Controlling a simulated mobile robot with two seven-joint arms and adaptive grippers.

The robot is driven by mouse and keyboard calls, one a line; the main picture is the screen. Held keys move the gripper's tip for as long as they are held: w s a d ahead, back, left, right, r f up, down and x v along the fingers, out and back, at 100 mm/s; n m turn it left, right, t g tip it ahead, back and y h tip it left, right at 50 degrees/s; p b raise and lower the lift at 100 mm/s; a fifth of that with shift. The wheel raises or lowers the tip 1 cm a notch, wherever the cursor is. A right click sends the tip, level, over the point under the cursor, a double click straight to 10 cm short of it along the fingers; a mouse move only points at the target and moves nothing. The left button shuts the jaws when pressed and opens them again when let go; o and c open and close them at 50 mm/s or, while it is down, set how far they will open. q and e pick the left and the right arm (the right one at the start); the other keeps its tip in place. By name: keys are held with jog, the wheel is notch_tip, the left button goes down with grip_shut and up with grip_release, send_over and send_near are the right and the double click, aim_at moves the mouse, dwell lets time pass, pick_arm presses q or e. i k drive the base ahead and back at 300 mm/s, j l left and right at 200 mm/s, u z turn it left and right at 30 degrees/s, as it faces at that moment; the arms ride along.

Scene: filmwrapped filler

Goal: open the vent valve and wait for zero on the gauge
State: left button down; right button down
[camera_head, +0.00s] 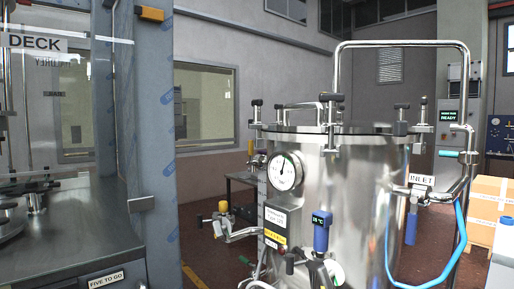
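A steel pressure vessel (355,190) with a bolted lid stands right of centre. Its round white gauge (285,171) faces me on the upper left of the vessel; the dark needle looks close to upright, but the figures are too small to read. Small valves and fittings surround the vessel: one with a yellow cap (223,207) at its left, and black knobs (257,103) around the lid. No label that I can read names the vent valve, so I cannot tell which it is. Neither of my grippers is in view.
A machine with a grey deck (70,225) and clear guard fills the left side. A blue hose (440,278) loops at the right below the INLET sign (421,181). A blue sensor (321,231) sticks out low at the vessel's front. Cardboard boxes (487,200) stand far right.

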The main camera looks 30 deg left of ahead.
aim_at(251, 143)
jog(key=j+z, duration=0.25)
jog(key=j, duration=1.65)
